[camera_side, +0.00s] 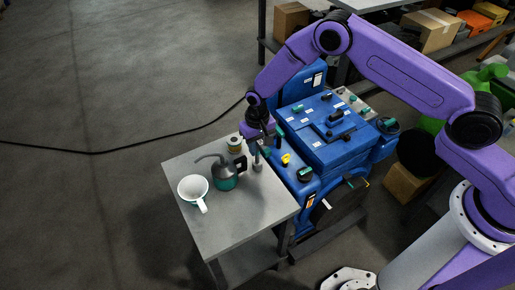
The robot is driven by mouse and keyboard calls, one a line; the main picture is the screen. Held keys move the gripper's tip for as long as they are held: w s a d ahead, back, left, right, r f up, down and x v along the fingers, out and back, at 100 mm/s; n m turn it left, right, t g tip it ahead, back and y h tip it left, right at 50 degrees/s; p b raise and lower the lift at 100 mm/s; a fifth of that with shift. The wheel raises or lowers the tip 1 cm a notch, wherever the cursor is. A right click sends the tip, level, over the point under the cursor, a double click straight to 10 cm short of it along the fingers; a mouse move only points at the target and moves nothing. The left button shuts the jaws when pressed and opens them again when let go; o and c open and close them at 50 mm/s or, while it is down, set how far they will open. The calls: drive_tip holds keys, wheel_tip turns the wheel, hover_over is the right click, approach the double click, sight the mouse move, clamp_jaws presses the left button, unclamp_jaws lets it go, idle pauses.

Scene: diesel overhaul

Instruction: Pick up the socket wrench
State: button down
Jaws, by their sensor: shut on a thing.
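My gripper (255,145) points down over the back right part of the small grey table. It is shut on a slim grey metal piece, which looks like the socket wrench (257,161). The wrench is upright below the fingers, and its upper part is hidden by the gripper. I cannot tell whether its lower end touches the table.
On the table (240,228) stand a white mug (193,187), an oil can with a bent spout (222,174) and a small round tin (234,143). A blue engine (330,150) stands close to the table's right side. The table's front is clear.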

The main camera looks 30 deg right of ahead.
wheel_tip(320, 180, up, 2)
drive_tip(key=shift+r, duration=0.25)
drive_tip(key=s+d+r, duration=0.2)
drive_tip(key=s+r, duration=0.2)
drive_tip(key=s, duration=0.2)
drive_tip(key=s+d+r, duration=0.3)
drive_tip(key=s+r, duration=0.2)
drive_tip(key=s, duration=0.2)
drive_tip(key=shift+d+r, duration=0.25)
